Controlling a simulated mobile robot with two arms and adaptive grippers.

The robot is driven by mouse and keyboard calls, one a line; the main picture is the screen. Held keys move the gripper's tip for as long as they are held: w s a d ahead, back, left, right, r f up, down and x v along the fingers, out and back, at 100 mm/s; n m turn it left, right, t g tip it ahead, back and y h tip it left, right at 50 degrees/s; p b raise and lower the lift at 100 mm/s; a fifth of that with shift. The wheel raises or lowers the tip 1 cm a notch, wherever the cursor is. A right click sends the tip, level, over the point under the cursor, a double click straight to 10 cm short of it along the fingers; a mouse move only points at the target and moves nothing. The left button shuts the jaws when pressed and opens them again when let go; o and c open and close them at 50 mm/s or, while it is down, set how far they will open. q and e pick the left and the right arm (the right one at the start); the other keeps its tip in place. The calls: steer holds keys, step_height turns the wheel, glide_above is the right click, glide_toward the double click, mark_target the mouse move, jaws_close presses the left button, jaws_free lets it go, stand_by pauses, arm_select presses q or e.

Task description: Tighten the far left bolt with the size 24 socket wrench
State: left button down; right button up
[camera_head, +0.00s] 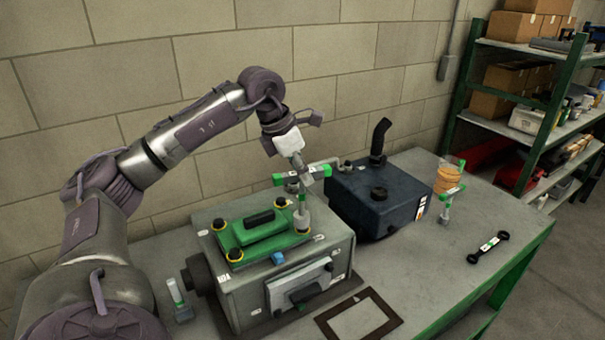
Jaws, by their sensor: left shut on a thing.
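A green cover (262,226) with a black grip lies on the grey engine block (250,275). My left gripper (299,172) is shut on a green-handled T-shaped socket wrench (302,207), above the cover's right side. The wrench's shaft points down and its socket end is at the near right bolt, largely hiding it; I cannot tell whether it is seated. The wrench's size marking is unreadable. My right gripper is not in view.
A dark tank (375,195) with a black pipe stands close behind and right of the block. Another green T-handled wrench (448,203) stands upright near an orange container (447,178). A double-ended wrench (488,248) and a brown frame (358,318) lie on the table.

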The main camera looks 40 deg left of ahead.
arm_select(q)
steer(key=n+y, duration=0.1)
steer(key=n, duration=0.2)
steer(key=shift+r, duration=0.1)
steer(key=n+y, duration=0.1)
steer(key=n, duration=0.2)
steer(key=shift+t, duration=0.3)
steer(key=n+y, duration=0.1)
steer(key=n, duration=0.1)
steer(key=n+y+p, duration=0.1)
steer(key=n, duration=0.1)
steer(key=shift+n+g, duration=0.4)
steer(key=n+y+p, duration=0.1)
steer(key=n, duration=0.2)
steer(key=shift+g, duration=0.3)
steer(key=shift+b, duration=0.3)
